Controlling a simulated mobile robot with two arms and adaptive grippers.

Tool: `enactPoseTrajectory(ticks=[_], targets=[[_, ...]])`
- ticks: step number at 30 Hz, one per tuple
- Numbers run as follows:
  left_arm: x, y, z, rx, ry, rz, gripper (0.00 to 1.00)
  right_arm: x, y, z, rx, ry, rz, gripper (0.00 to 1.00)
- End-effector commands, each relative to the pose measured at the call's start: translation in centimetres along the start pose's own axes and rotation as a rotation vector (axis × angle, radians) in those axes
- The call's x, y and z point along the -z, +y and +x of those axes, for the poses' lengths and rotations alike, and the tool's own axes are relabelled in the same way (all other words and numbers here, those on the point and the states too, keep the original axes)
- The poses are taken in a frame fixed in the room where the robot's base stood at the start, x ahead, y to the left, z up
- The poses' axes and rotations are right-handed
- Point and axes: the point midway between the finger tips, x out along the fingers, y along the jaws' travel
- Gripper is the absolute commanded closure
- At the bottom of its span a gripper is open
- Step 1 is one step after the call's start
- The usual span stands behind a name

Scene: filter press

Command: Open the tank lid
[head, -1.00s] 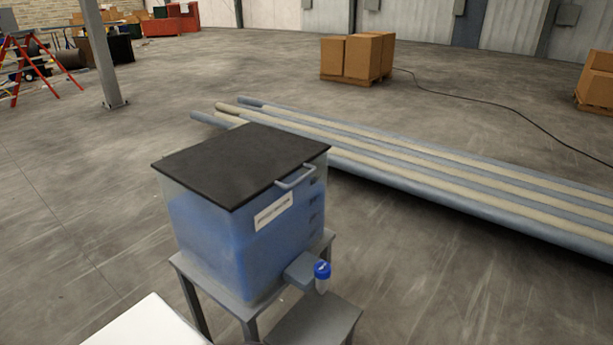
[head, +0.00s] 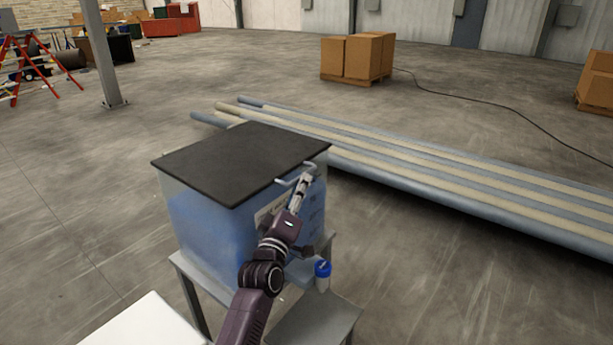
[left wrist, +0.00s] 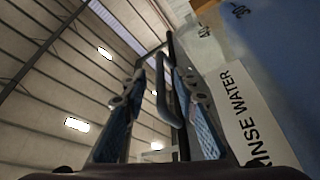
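The tank (head: 200,222) is a translucent box with blue liquid, standing on a grey stand. Its flat black lid (head: 238,160) lies closed on top. A grey lid handle (head: 284,181) sticks out at the lid's front right edge. My left gripper (head: 305,181) is at this handle and hides part of it. In the left wrist view the two fingers (left wrist: 160,85) are spread apart, with the handle bar (left wrist: 166,95) between them. I cannot tell whether a finger touches it. A "RINSE WATER" label (left wrist: 250,115) shows on the tank wall. My right gripper is out of view.
A white surface (head: 150,322) is at the lower left. Long pipes (head: 420,170) lie on the floor behind. The space above the lid is clear.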

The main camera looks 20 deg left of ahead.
Motion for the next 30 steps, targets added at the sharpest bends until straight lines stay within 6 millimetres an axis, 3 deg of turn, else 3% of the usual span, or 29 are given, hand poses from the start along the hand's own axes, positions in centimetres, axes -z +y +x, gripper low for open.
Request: enactPoseTrajectory(ticks=[6, 12, 23, 30], targets=[[-0.2, -0.2, 3.3, -0.002, 0.000, 0.000, 0.73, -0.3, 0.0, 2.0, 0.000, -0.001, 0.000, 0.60], [-0.2, -0.2, 5.2, 0.000, -0.002, 0.001, 0.73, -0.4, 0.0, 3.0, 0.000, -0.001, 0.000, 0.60], [-0.1, 0.0, 5.8, 0.002, -0.003, 0.002, 0.73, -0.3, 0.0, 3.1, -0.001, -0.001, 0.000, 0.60], [-0.1, 0.0, 5.8, 0.002, -0.003, 0.002, 0.96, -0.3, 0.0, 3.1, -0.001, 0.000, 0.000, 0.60]])
